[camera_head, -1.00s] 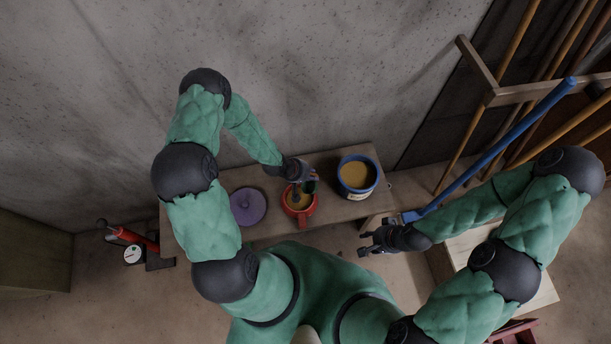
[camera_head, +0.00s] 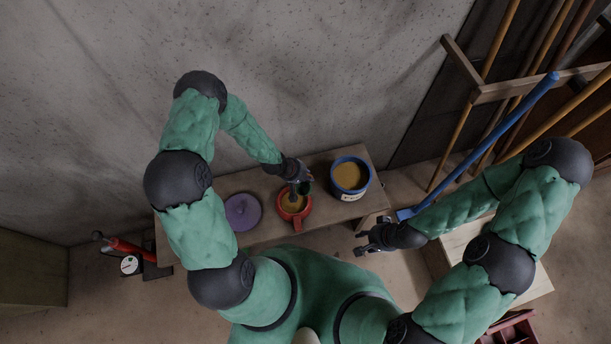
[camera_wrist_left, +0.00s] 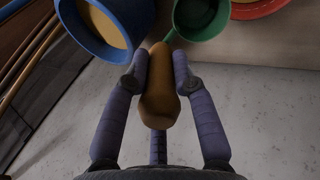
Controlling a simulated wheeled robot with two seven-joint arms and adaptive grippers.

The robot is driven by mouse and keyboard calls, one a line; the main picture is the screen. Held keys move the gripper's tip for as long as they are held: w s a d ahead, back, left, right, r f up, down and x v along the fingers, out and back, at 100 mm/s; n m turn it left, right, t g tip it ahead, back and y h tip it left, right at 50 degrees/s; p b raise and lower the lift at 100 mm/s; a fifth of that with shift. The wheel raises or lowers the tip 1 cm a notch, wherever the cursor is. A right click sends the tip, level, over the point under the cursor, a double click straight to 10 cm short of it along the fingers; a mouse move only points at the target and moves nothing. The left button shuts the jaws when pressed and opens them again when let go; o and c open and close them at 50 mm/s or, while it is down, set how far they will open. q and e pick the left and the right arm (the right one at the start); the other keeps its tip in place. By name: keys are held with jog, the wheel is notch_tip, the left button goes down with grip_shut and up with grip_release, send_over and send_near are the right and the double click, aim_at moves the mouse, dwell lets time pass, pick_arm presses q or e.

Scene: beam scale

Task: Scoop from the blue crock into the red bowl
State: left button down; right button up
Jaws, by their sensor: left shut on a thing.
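My left gripper (camera_head: 298,180) is shut on the brown handle (camera_wrist_left: 158,95) of a green scoop (camera_wrist_left: 200,18). In the head view the small green scoop (camera_head: 305,187) shows at the upper right rim of the red bowl (camera_head: 296,219). The bowl holds yellow-brown material and also shows at the top right of the wrist view (camera_wrist_left: 262,10). The blue crock (camera_head: 350,190), filled with similar material, stands right of the bowl and shows in the wrist view (camera_wrist_left: 85,38). My right gripper (camera_head: 362,242) is open and empty, in front of the bench.
A purple disc (camera_head: 242,212) lies on the wooden bench (camera_head: 270,184) left of the bowl. A concrete wall is behind. A blue-handled tool (camera_head: 490,140) and wooden poles lean at the right. A red device with a gauge (camera_head: 130,264) stands at the left.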

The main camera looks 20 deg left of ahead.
pick_arm(q)
jog(key=shift+r+p, duration=1.95)
jog(key=shift+r, duration=0.65)
